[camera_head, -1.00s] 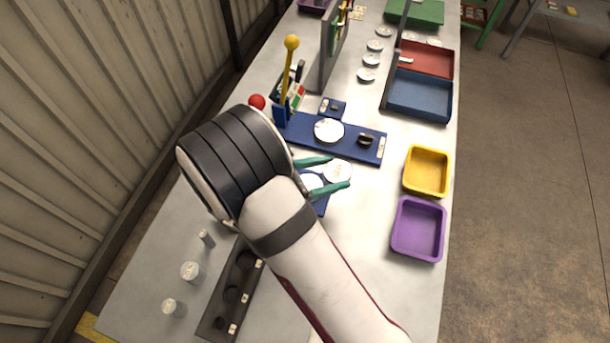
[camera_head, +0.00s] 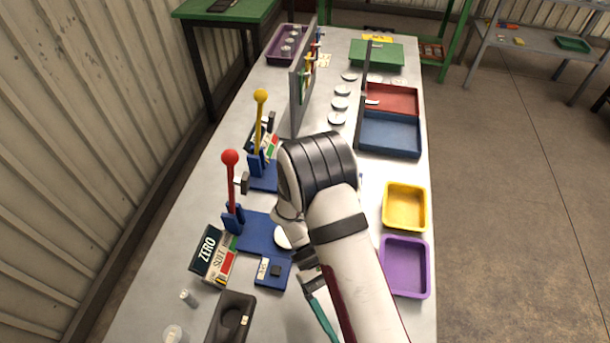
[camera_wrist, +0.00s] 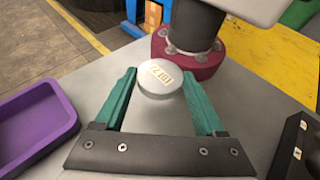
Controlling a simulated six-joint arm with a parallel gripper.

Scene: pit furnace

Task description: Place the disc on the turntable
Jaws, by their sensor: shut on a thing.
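My gripper (camera_wrist: 159,76) is shut on a pale grey disc (camera_wrist: 158,90) in the wrist view, one teal finger on each side. The disc carries a small cream label whose characters I cannot read surely. In the head view one teal finger (camera_head: 320,318) shows at the bottom; my arm hides the disc. A blue base (camera_head: 262,232) by the red lever bears a white round plate (camera_head: 282,238), likely a turntable, partly hidden by my wrist. Another blue base (camera_head: 262,181) by the yellow lever is mostly hidden behind my arm. My gripper is on the near side of both.
A purple tray (camera_head: 405,267) and a yellow tray (camera_head: 405,207) stand on the right. Red (camera_head: 231,180) and yellow (camera_head: 260,120) levers rise on the left. A dark holed block (camera_head: 230,318) lies at near left. Several white discs line the far table.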

